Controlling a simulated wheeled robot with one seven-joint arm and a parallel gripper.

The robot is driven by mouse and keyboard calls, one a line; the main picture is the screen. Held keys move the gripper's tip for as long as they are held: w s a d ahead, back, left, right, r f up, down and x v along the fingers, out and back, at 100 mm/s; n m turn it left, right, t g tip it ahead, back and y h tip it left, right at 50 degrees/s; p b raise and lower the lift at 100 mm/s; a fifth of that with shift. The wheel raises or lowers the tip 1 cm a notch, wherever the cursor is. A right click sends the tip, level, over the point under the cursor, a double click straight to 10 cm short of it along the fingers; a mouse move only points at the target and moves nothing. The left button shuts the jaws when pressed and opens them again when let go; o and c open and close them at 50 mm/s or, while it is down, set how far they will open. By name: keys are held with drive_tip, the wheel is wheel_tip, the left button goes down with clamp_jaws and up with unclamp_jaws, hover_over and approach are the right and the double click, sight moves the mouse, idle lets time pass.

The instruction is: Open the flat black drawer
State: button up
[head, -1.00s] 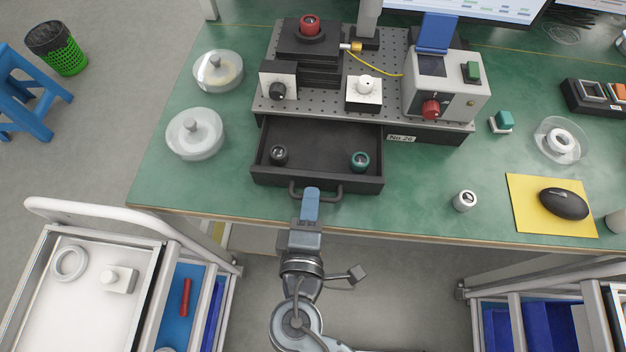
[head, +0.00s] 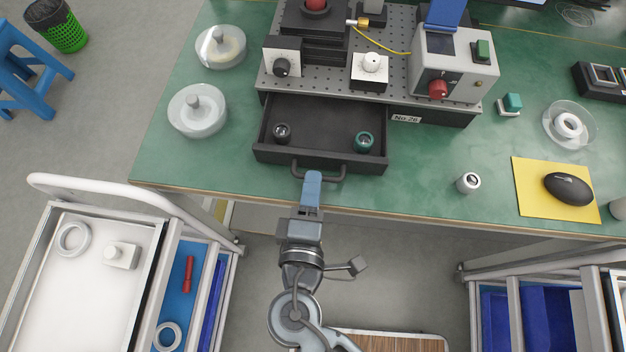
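The flat black drawer (head: 330,112) is pulled out toward me from under the perforated optical base. Inside it lie a black-ringed round part (head: 282,132) at the left and a green-ringed round part (head: 364,142) at the right. Its curved black handle (head: 336,178) is on the front face. My gripper (head: 312,178) is at the left part of this handle, with its blue end over or against the bar. I cannot tell whether the fingers are closed around the handle, as their tips are too small and seen from above.
The perforated base (head: 330,70) with its devices stands behind the drawer. Two clear lidded dishes (head: 197,110) are to the left. A small silver cylinder (head: 468,183) and a yellow pad (head: 535,200) with a mouse are to the right. Carts stand at both lower sides.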

drive_tip(key=v, duration=0.6)
drive_tip(key=shift+b, duration=0.35)
drive_tip(key=shift+w, duration=0.1)
drive_tip(key=s+d+f+m+g+y, duration=0.1)
drive_tip(key=s+d+f+m+g, duration=0.1)
drive_tip(key=s+d+m, duration=0.3)
drive_tip(key=s+d+f+m+g+y, duration=0.1)
drive_tip(key=s+d+f+g, duration=0.2)
drive_tip(key=d, duration=0.4)
drive_tip(key=s+d+r+m+t, duration=0.1)
drive_tip(key=s+d+r+m, duration=0.2)
drive_tip(key=r, duration=0.3)
drive_tip(key=s+d+r+m+t+h, duration=0.1)
drive_tip(key=s+d+r+m+t, duration=0.1)
drive_tip(key=d+r+m, duration=0.2)
drive_tip(key=s+d+r+m+t, duration=0.1)
drive_tip(key=s+d+r+m, duration=0.2)
drive_tip(key=r, duration=0.5)
drive_tip(key=shift+s+d+m, duration=0.35)
drive_tip(key=shift+d+m, duration=0.45)
drive_tip(key=shift+d, duration=0.2)
